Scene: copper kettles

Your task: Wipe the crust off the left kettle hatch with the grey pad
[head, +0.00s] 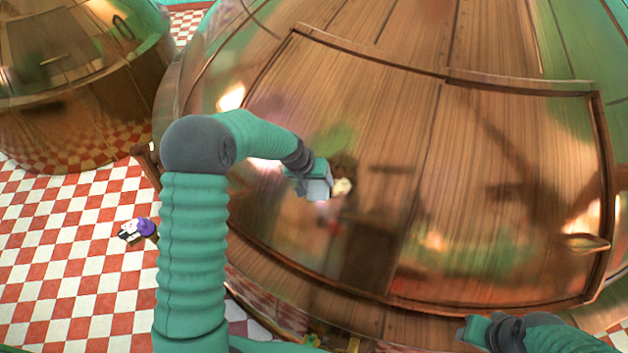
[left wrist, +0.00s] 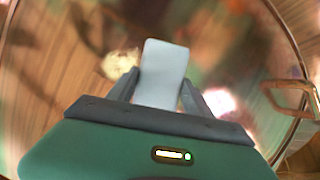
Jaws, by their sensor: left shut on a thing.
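My left gripper (head: 318,180) is shut on the grey pad (head: 318,188), in front of the left part of the copper kettle hatch (head: 400,130). In the left wrist view the pad (left wrist: 162,75) stands up between the two fingers. A pale, yellowish crust patch (head: 343,187) shows just right of the pad in the head view, with a darker brown patch above it. In the left wrist view a blurred pale patch (left wrist: 120,65) lies left of the pad. I cannot tell whether the pad touches the hatch. My right gripper (head: 474,331) is at the bottom right; its fingers are not clear.
A handle (head: 586,243) sticks out at the hatch's right side, and a raised frame edges the hatch. Another copper kettle (head: 70,90) stands at the upper left. A small purple and white object (head: 137,229) lies on the red and white checked floor (head: 60,260), which is otherwise mostly clear.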

